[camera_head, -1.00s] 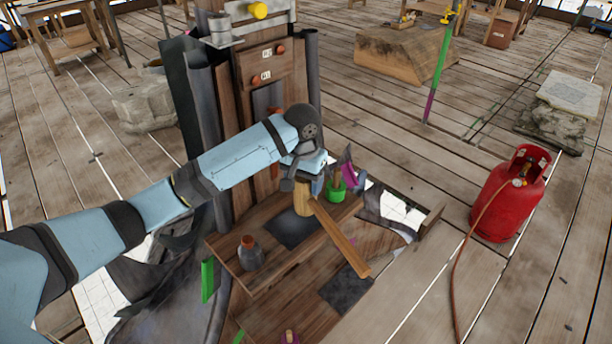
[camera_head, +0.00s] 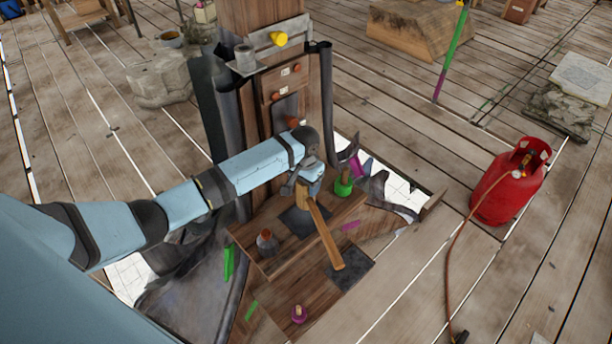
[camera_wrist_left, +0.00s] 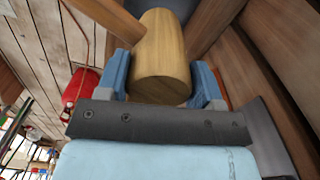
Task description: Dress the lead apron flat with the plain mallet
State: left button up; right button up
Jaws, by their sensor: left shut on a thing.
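My left gripper (camera_head: 303,187) is shut on the wooden head of the plain mallet (camera_head: 325,236), beside the post. The handle slants down and right over the plank platform. In the left wrist view the round pale mallet head (camera_wrist_left: 160,60) sits between the two blue fingers (camera_wrist_left: 160,85). A dark grey sheet, which looks like the lead apron (camera_head: 195,285), spreads low around the post's left foot, with a rumpled surface. I cannot tell its full outline, as my arm covers part of it. My right gripper is not in view.
The wooden post (camera_head: 262,20) with upright grey sheets stands behind my gripper. A grey pot (camera_head: 266,243), a green pot (camera_head: 343,186) and dark square patches (camera_head: 350,272) are on the platform. A red gas cylinder (camera_head: 505,190) with a hose stands on the right.

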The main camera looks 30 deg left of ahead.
pick_arm(q)
notch_tip(320, 180, down, 7)
jog(key=b, duration=0.3)
jog(key=shift+r, duration=0.5)
notch_tip(320, 180, up, 2)
jog(key=p, duration=0.3)
jog(key=shift+r, duration=0.4)
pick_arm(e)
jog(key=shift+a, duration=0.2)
pick_arm(q)
jog(key=shift+r, duration=0.1)
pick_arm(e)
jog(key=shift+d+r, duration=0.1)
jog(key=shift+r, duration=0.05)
